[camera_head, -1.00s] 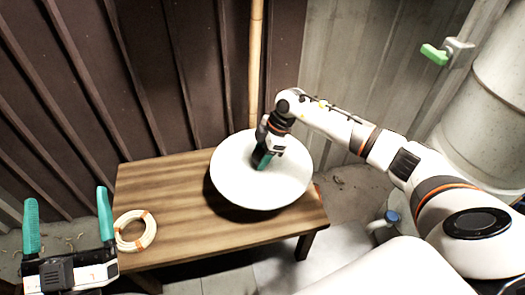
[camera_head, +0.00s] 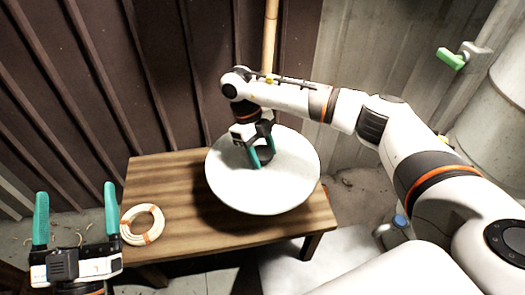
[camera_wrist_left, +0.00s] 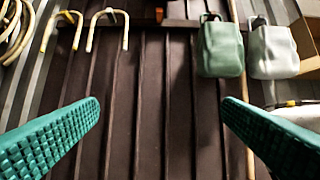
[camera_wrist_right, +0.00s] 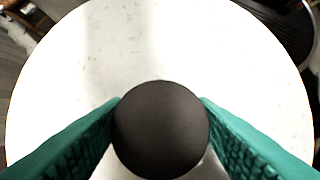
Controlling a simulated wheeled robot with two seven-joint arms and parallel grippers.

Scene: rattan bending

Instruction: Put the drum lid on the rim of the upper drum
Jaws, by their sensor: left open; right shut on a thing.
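The drum lid (camera_head: 285,190) is a white round disc with a dark knob at its centre. My right gripper (camera_head: 262,158) is shut on the knob from above. In the right wrist view the dark knob (camera_wrist_right: 160,130) sits between the teal fingers, with the white lid (camera_wrist_right: 150,50) spread out behind it. The lid is over the right part of the wooden table; a dark shadow shows at its edge. My left gripper (camera_head: 76,215) is open and empty at the lower left. A white drum (camera_head: 490,125) stands at the right edge, partly hidden by my right arm; its rim is out of view.
A rattan coil (camera_head: 142,225) lies on the left part of the wooden table (camera_head: 165,180). A pole (camera_head: 269,50) stands behind the table. A green-handled valve (camera_head: 452,58) is on the right wall. The left wrist view shows hooks (camera_wrist_left: 108,18) and hanging containers (camera_wrist_left: 220,48).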

